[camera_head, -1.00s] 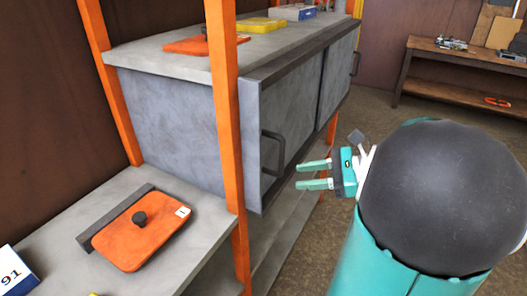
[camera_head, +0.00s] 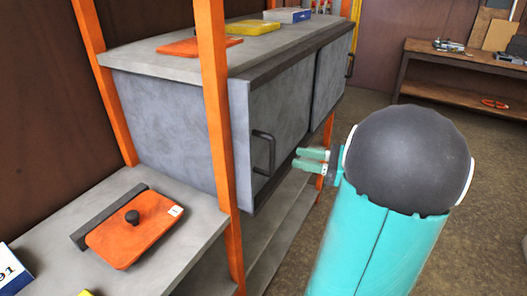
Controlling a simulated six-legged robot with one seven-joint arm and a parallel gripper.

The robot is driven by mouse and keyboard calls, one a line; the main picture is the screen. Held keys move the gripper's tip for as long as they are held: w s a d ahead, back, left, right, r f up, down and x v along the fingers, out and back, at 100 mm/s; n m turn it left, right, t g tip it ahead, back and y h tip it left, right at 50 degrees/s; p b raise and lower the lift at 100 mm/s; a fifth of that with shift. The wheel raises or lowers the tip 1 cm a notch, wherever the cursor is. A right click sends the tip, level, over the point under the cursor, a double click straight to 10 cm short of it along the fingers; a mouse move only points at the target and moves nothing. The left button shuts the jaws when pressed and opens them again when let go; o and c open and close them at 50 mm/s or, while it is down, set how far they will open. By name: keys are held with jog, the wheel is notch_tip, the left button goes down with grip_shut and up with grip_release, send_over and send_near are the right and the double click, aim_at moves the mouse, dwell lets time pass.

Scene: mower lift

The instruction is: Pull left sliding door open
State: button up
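The grey cabinet on the orange-framed shelf has two sliding doors on its front. The left sliding door (camera_head: 292,98) is the nearer one, with a dark bar handle (camera_head: 266,153) near its left edge. The right door (camera_head: 331,72) is farther back and has its own dark handle (camera_head: 350,65). The left door looks closed. My gripper (camera_head: 299,159) is to the right of the left door's handle, with its teal fingers pointing left at it. The fingers are apart with a narrow gap and nothing shows between them. They appear not to touch the handle.
An orange upright post (camera_head: 217,120) stands just left of the door. An orange lid with a black knob (camera_head: 135,228) lies on the lower left shelf (camera_head: 190,225). A wooden workbench (camera_head: 465,75) stands at the back right. The brown floor (camera_head: 480,170) between is open.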

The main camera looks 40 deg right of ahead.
send_over(265, 172)
dwell(0.4)
grip_shut()
